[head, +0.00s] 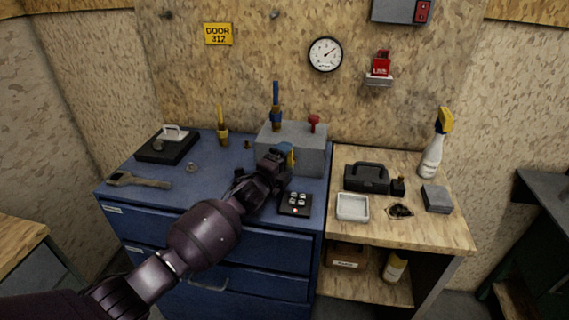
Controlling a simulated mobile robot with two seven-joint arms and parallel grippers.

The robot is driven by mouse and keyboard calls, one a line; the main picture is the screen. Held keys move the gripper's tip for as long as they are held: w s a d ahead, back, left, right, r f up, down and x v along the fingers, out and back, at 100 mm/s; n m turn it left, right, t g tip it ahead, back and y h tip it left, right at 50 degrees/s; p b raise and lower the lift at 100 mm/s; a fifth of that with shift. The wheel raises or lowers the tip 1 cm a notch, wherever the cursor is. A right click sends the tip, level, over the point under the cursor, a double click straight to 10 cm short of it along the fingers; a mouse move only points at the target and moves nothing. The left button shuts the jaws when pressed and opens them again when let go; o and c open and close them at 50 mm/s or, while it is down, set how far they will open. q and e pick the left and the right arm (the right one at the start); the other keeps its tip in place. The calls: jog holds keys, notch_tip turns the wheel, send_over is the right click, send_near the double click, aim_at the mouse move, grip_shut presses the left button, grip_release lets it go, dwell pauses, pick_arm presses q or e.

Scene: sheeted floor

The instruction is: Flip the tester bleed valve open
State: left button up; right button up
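The tester appears to be the grey block (308,158) at the back right of the blue cabinet top. A brass fitting with an upright blue lever (276,92) stands at its left. A red knob (313,121) stands on its top. I cannot tell for certain which part is the bleed valve. My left gripper (284,158) is at the block's front left side, with a small blue and yellow part at its tip. Whether its fingers touch that part, or are open or shut, is too small and dark to tell. My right gripper is not in view.
A yellow-handled valve (222,128), a wrench (139,181) and a black tray (152,153) are on the blue cabinet left of my arm. A black button box (295,209) sits before the block. The wooden bench at right holds a spray bottle (432,153) and a black case (366,180).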

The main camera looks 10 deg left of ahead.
pick_arm(q)
jog(key=shift+s, duration=0.15)
jog(key=p+v, duration=0.1)
jog(key=v, duration=0.8)
jog(key=shift+s+a, duration=0.35)
jog(key=shift+s, duration=0.3)
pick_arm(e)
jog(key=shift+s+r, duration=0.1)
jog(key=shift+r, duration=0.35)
